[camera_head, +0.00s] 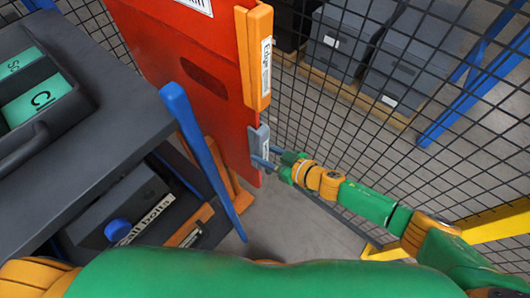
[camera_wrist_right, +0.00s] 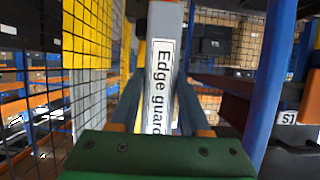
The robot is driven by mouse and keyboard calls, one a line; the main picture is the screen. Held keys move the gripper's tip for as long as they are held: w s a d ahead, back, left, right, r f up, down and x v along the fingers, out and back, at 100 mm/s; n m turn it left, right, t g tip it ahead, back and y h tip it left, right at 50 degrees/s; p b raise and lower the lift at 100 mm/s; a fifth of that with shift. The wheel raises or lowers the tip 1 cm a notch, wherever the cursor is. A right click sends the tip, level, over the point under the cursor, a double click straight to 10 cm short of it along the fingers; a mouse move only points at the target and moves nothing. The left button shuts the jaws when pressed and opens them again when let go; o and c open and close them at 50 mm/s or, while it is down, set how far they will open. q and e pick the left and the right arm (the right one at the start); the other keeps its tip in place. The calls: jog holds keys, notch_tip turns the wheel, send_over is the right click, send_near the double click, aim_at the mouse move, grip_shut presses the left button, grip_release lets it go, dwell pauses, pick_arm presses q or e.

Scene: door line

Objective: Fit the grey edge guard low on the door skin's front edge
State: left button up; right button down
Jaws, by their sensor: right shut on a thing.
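The red door skin (camera_head: 185,75) hangs upright, its front edge facing right. The grey edge guard (camera_head: 259,143), with a white label, is low at that edge, below an orange guard. I cannot tell whether it is seated on the edge or just beside it. My right gripper (camera_head: 273,162) is shut on the guard's lower part. In the right wrist view the grey guard (camera_wrist_right: 167,30) stands upright between the two fingers of the right gripper (camera_wrist_right: 158,105), its label reading "Edge guard". My left gripper is not in view.
A dark cart (camera_head: 95,150) with bins and a blue post (camera_head: 200,155) stand left. Wire mesh fencing (camera_head: 350,110) runs close on the right, grey crates behind it.

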jog(key=shift+c, duration=1.4)
grip_release()
jog(key=p+v, duration=0.1)
jog(key=v, duration=0.6)
